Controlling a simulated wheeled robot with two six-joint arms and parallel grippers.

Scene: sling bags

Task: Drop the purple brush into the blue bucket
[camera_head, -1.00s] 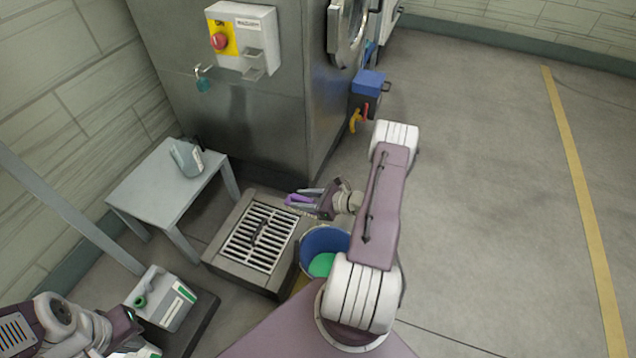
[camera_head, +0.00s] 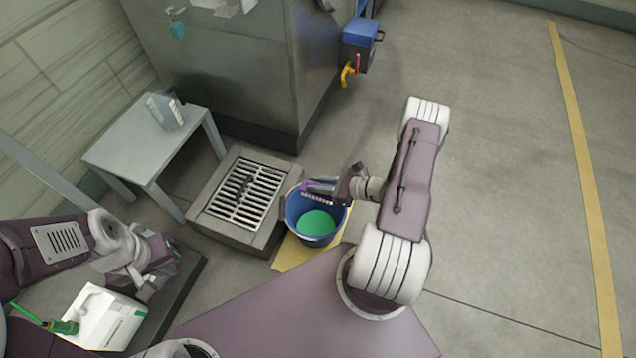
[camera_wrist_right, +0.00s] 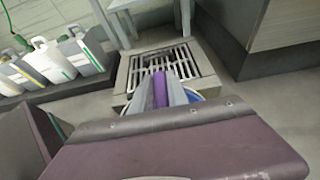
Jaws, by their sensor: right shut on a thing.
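The blue bucket (camera_head: 291,208) stands on the floor beside the drain, with something green inside it. My right gripper (camera_head: 318,188) is over the bucket's far rim, shut on the purple brush (camera_head: 308,185). In the right wrist view the purple brush (camera_wrist_right: 160,90) lies between the fingers (camera_wrist_right: 172,92), and part of the blue rim shows behind them. The brush's lower side is partly hidden. My left gripper (camera_head: 160,268) is at the lower left above the dark platform; its fingers are not clear.
A floor drain grate (camera_head: 245,197) lies left of the bucket, and a small grey table (camera_head: 130,140) stands behind it. White containers (camera_head: 108,318) stand at the lower left, also in the right wrist view (camera_wrist_right: 50,62). A yellow mat (camera_head: 305,255) lies under the bucket. Floor to the right is clear.

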